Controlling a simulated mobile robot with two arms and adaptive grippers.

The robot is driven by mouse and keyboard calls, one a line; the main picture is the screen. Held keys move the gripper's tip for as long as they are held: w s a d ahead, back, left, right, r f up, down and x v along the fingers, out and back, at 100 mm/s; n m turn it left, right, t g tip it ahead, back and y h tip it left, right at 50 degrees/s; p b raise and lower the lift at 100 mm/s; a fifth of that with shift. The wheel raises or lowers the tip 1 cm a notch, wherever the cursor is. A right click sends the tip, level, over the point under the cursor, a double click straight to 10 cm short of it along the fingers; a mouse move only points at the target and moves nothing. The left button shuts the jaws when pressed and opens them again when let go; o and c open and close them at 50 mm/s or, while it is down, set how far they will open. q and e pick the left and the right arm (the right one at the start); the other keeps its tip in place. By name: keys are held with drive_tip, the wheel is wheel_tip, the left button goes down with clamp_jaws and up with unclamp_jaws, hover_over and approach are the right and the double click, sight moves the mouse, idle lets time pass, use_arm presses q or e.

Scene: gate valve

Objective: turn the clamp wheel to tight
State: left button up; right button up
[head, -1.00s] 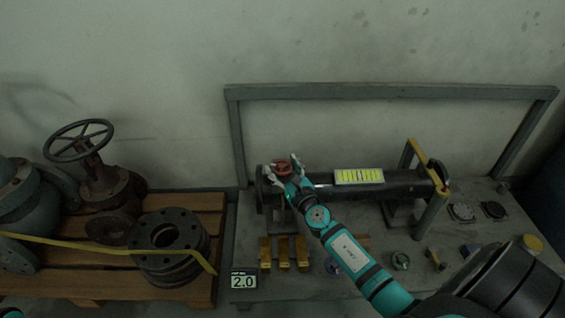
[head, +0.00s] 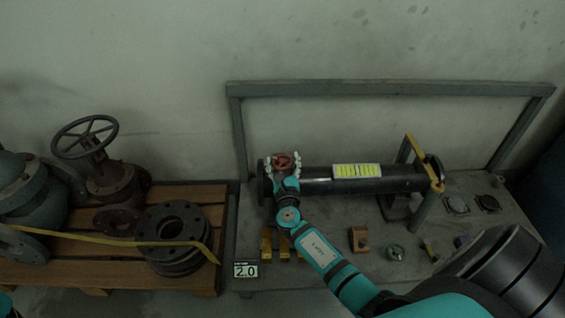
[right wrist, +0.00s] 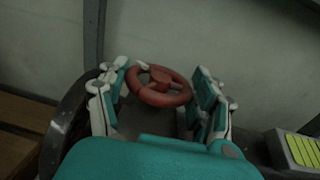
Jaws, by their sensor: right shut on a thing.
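The clamp wheel (head: 284,164) is a small red handwheel at the left end of a dark horizontal pipe (head: 402,178). My right gripper (head: 283,158) has one finger on each side of the wheel and is shut on it. In the right wrist view the red wheel (right wrist: 160,97) with its spokes and hub sits between the two fingers. Its lower part and stem are largely hidden by my gripper. My left gripper is not in view.
A grey bench (head: 480,245) with a rear frame (head: 390,88) carries the pipe. A yellow bracket (head: 424,160) stands at its right end. Small blocks and parts lie in front. At left, a pallet (head: 205,270) holds rusty valves and stacked flanges (head: 172,235).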

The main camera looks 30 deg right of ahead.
drive_tip(key=shift+f, duration=0.1)
drive_tip(key=o, duration=1.2)
drive_tip(key=shift+s, duration=0.1)
drive_tip(key=v, duration=1.2)
